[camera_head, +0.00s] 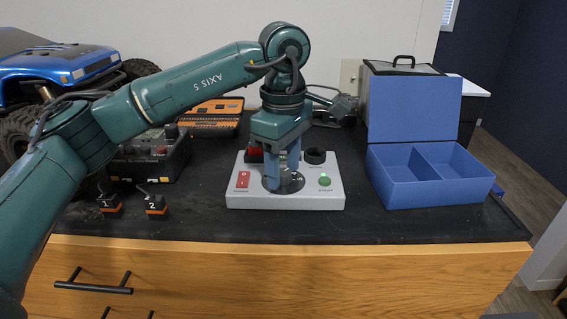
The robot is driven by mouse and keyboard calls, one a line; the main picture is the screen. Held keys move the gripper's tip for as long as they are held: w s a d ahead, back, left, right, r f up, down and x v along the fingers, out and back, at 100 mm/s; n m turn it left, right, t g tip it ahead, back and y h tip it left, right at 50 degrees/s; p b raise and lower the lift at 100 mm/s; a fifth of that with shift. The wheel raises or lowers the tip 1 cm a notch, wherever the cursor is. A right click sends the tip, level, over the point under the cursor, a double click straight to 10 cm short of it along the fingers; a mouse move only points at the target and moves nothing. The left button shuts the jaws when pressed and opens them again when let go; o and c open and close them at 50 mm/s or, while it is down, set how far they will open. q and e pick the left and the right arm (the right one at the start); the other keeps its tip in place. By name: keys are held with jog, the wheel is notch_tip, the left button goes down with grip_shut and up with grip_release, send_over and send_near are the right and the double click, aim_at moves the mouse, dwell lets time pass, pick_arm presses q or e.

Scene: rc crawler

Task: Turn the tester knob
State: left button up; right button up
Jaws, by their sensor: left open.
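The tester (310,202) is a light grey box on the black worktop, in the middle of the head view. My left gripper (281,182) points down over this dial, fingers open. The fingers hide most of what is at the dial's centre, so I cannot tell whether they touch the knob. My right gripper is not in view.
A blue two-compartment box (432,193) with its lid up stands right of the tester. Two small numbered parts (155,204) (109,205) lie at the left front. A dark charger-like unit (150,160) and a blue RC crawler (60,65) stand at the left. The front strip of worktop is clear.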

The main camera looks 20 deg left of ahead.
aim_at(283, 172)
pick_arm(q)
notch_tip(283, 172, up, 13)
jog(key=shift+p, duration=0.4)
jog(key=shift+r, duration=0.1)
jog(key=shift+s, duration=0.15)
